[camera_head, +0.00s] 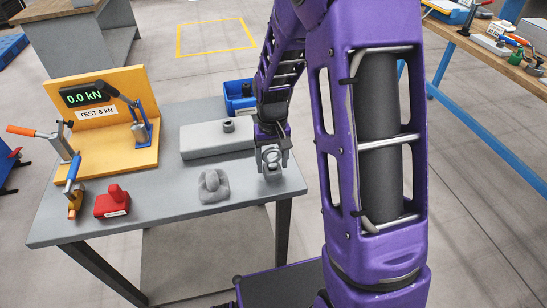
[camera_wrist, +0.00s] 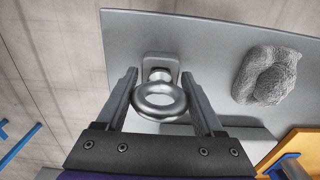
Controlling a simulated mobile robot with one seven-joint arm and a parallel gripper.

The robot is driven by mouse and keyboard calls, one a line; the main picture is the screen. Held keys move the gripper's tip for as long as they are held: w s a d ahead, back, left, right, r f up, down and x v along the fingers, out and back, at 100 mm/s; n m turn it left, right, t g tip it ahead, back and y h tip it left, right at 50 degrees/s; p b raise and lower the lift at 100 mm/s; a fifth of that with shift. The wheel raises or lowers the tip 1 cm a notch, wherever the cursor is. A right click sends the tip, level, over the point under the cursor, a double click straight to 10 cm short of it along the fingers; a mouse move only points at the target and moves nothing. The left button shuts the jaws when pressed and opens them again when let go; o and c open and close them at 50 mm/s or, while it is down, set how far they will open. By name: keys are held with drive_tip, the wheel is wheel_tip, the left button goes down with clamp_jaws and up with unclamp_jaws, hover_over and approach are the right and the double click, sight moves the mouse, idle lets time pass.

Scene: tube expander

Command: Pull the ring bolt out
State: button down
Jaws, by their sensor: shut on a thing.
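The ring bolt (camera_wrist: 160,100) is a shiny metal ring between my gripper's fingers in the wrist view. Its short shank runs into a small grey block (camera_wrist: 161,62) near the edge of the grey table. My gripper (camera_wrist: 158,80) has one finger on each side of the ring and is shut on it. In the head view my gripper (camera_head: 271,154) points down over the table's right end. The ring bolt (camera_head: 271,156) shows there only as a small grey shape, partly covered by the fingers. How far the shank sits in the block cannot be told.
A grey lump (camera_head: 213,187) lies left of my gripper. Behind are a long grey block (camera_head: 212,141) with a dark collar and a blue bin (camera_head: 238,103). A yellow stand (camera_head: 133,82) reading 0.0 kN, levered tools (camera_head: 72,183) and a red block (camera_head: 113,204) occupy the left.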

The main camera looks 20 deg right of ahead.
sight(272, 147)
drive_tip(key=shift+r, duration=0.3)
drive_tip(key=shift+r+p, duration=1.35)
drive_tip(key=shift+r, duration=3.15)
